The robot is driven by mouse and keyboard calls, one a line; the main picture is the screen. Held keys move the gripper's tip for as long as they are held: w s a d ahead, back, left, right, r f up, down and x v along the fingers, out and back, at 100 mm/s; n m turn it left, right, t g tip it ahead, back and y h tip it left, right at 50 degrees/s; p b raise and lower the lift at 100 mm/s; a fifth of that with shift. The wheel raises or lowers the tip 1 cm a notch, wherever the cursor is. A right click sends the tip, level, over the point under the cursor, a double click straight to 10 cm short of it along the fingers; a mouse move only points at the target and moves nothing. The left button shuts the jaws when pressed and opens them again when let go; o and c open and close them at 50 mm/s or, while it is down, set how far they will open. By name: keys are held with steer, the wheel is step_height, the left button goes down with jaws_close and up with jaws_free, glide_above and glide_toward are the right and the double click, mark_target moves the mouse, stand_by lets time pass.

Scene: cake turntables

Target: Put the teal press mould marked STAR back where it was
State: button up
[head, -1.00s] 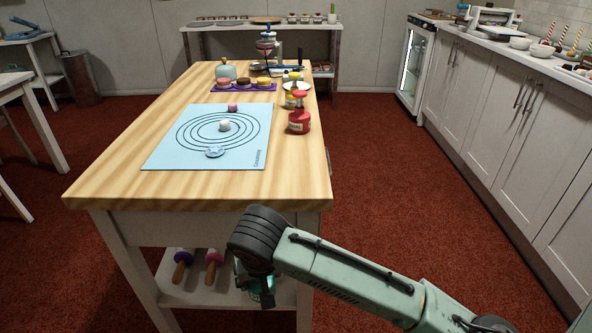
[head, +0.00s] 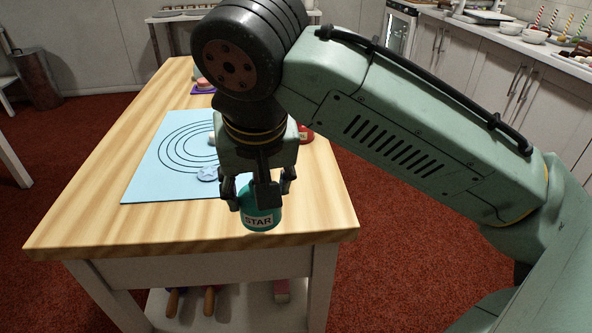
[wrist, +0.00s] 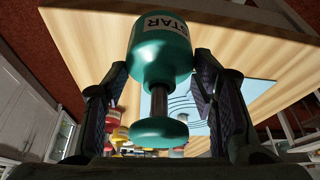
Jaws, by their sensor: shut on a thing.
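The teal press mould (head: 260,220) has a white label reading STAR. My gripper (head: 258,188) points down and is shut on its handle, at the front right of the wooden table top (head: 120,225). In the wrist view the mould's body (wrist: 160,55), stem and round knob (wrist: 158,131) show between my two fingers. The mould looks upright. I cannot tell whether its base touches the wood.
A light-blue mat (head: 145,175) with black rings lies left of my gripper, with a pale blue piece (head: 207,173) on it. A red jar (head: 305,134) stands behind my gripper, partly hidden. The front left of the table is bare. Rolling pins (head: 209,302) lie on the lower shelf.

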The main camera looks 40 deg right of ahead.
steer(key=shift+w+d+f+p, duration=0.45)
steer(key=shift+w+d+f, duration=0.5)
steer(key=shift+d, duration=1.45)
steer(key=shift+w+d+f+p, duration=0.45)
steer(key=shift+w+d+f, duration=0.4)
steer(key=shift+d, duration=1.6)
steer(key=shift+w+d+f+p, duration=0.6)
steer(key=shift+w+d, duration=0.55)
steer(key=shift+d, duration=1.25)
steer(key=shift+f, duration=0.2)
steer(key=o, duration=1.4)
steer(key=b+v, duration=0.1)
steer(key=v, duration=1.1)
steer(key=shift+r, duration=0.15)
